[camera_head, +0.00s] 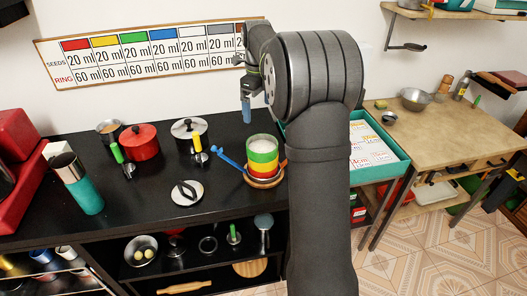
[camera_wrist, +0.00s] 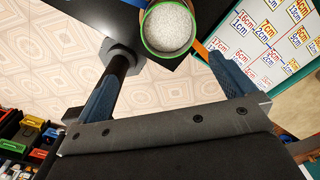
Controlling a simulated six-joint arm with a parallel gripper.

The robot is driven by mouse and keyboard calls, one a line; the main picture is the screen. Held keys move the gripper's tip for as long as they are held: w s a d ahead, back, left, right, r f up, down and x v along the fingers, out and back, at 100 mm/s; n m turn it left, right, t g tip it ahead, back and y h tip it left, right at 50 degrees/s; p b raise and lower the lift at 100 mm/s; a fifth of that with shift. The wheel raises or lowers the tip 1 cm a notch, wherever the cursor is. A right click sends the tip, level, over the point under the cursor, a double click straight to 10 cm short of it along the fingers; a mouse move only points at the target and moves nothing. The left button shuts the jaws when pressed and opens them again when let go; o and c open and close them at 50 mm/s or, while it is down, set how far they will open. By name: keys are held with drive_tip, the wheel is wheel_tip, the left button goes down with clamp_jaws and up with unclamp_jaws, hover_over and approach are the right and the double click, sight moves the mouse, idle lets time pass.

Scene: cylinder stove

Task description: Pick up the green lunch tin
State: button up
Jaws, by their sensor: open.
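The green lunch tin (camera_head: 262,146) sits on top of a stack, above a yellow tin (camera_head: 263,158) and a red one (camera_head: 263,170). It is open at the top and filled with something white and grainy. In the wrist view its green rim (camera_wrist: 146,42) shows at the top middle. My gripper (camera_head: 246,112) is above and slightly left of the stack in the head view, pointing down and apart from it. In the wrist view my gripper (camera_wrist: 168,62) has its two blue fingers spread wide with nothing between them.
The stack stands on a round wooden base (camera_head: 264,183) at the black counter's right end. A blue-handled item (camera_head: 229,159) lies just left of it. A lidded red pot (camera_head: 139,142) and a teal cylinder (camera_head: 87,196) stand further left. A teal tray (camera_head: 392,168) with printed cards is right.

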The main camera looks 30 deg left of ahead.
drive_tip(key=w+m, duration=0.1)
approach(262, 152)
drive_tip(key=shift+s+d+f+m, duration=0.15)
drive_tip(key=shift+d+f+m, duration=0.05)
drive_tip(key=shift+m, duration=0.1)
drive_tip(key=shift+a+f, duration=0.15)
drive_tip(key=shift+f, duration=3)
drive_tip(key=c, duration=0.7)
